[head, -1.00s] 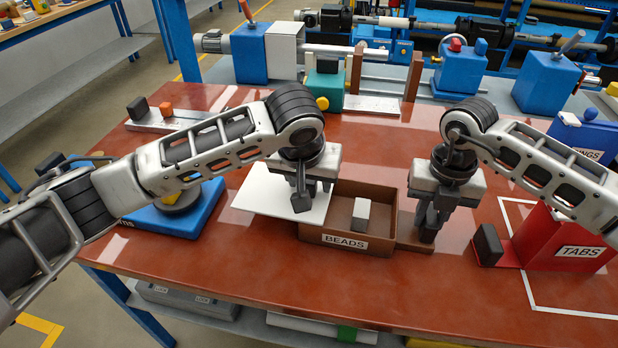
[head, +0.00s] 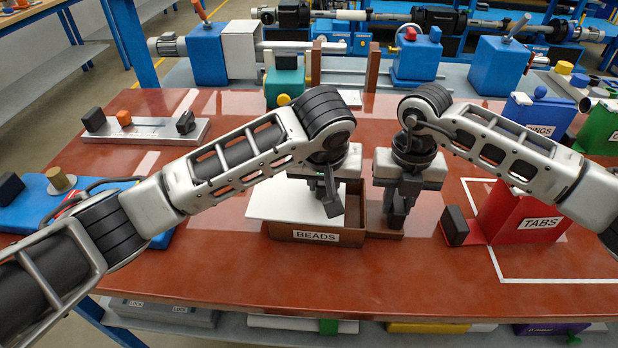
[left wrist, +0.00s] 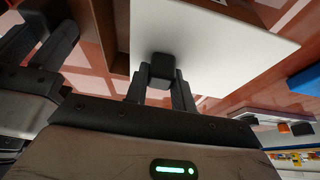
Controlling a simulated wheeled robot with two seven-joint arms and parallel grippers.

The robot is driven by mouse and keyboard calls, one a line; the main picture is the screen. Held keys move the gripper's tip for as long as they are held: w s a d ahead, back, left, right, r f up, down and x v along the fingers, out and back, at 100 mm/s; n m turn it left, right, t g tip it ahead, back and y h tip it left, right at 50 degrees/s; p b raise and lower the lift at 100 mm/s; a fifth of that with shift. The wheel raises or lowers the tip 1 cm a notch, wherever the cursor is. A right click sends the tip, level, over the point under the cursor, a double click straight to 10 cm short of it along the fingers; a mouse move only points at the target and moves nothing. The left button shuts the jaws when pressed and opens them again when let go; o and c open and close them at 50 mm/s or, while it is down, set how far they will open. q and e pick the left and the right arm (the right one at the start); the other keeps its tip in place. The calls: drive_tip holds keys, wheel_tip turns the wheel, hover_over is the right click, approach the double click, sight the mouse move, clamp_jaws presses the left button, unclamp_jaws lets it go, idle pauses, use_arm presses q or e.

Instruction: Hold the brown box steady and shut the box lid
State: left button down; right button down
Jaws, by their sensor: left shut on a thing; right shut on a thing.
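The brown box (head: 289,232), labelled BEADS, sits on the red-brown table. Its white lid (head: 270,203) lies flat across the left and middle of it; the lid's left part juts past the box. A dark knob (left wrist: 162,70) stands on the lid. My left gripper (head: 330,198) is shut on that knob, over the box; its fingers flank the knob in the left wrist view (left wrist: 160,92). My right gripper (head: 395,212) is shut at the box's right side, on what looks like its brown side piece (head: 385,234); the exact contact is hidden. The box's inside is mostly hidden.
A red TABS box (head: 525,215) with a dark-knobbed red lid (head: 455,226) stands at right inside a white outline. Blue and green bins stand behind it. A blue fixture (head: 40,205) is at left and a metal bar with blocks (head: 150,131) behind. The front table strip is clear.

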use_arm(q)
drive_tip(key=c, duration=1.2)
unclamp_jaws()
drive_tip(key=shift+o, duration=0.2)
drive_tip(key=v, duration=1.2)
